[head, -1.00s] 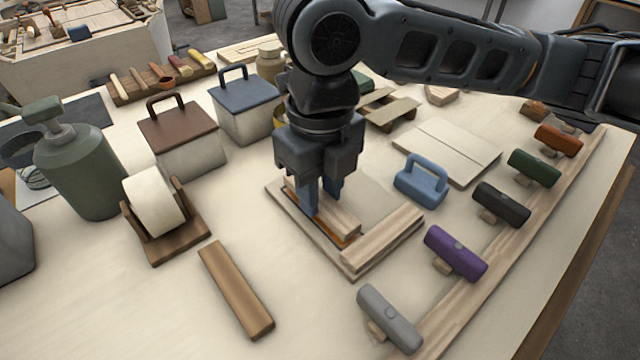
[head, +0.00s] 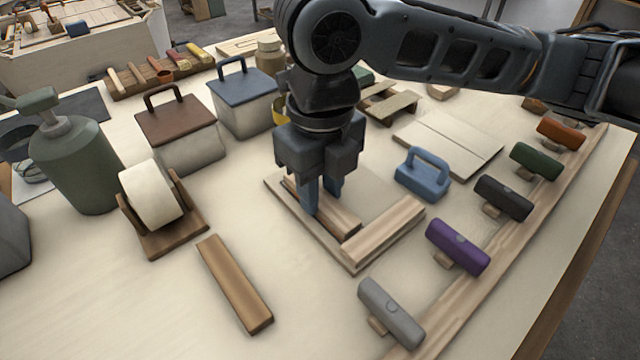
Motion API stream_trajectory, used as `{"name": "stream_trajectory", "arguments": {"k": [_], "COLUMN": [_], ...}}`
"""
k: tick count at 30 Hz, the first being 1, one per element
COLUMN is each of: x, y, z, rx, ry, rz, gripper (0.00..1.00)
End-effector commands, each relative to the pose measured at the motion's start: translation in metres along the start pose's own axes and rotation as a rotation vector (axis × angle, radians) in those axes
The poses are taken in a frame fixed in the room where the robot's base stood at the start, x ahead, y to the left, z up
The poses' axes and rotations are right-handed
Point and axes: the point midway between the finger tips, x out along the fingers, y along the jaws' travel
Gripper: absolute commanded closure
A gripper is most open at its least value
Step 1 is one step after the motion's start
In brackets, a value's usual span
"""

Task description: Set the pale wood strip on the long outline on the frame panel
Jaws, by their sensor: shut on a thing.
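The long outline cannot be seen now; the strip and fingers cover that area. A second pale strip (head: 384,232) lies on the panel along its front right edge, close to the near end of the held strip. My gripper hides the panel's back corner.
A brown wood bar (head: 235,283) lies on the table in front. A blue handled block (head: 423,175) stands right of the panel. A rail with several coloured handles, including a purple one (head: 457,247), runs along the right edge. A tape roll (head: 152,193) and lidded boxes stand left.

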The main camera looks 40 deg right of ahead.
Motion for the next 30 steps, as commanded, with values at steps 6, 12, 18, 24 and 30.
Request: {"name": "stream_trajectory", "arguments": {"k": [6, 12, 18, 24, 30], "x": [-0.0002, -0.0003, -0.0002, -0.0002, -0.01], "y": [-0.0001, -0.0001, -0.0001, -0.0001, -0.0002], "z": [0.0, 0.0, 0.0, 0.0, 0.0007], "rx": [0.0, 0.0, 0.0, 0.0, 0.0], "ry": [0.0, 0.0, 0.0, 0.0, -0.002], "rz": [0.0, 0.0, 0.0, 0.0, -0.001], "gripper": [0.99, 0.62, 0.42, 0.39, 0.39]}}
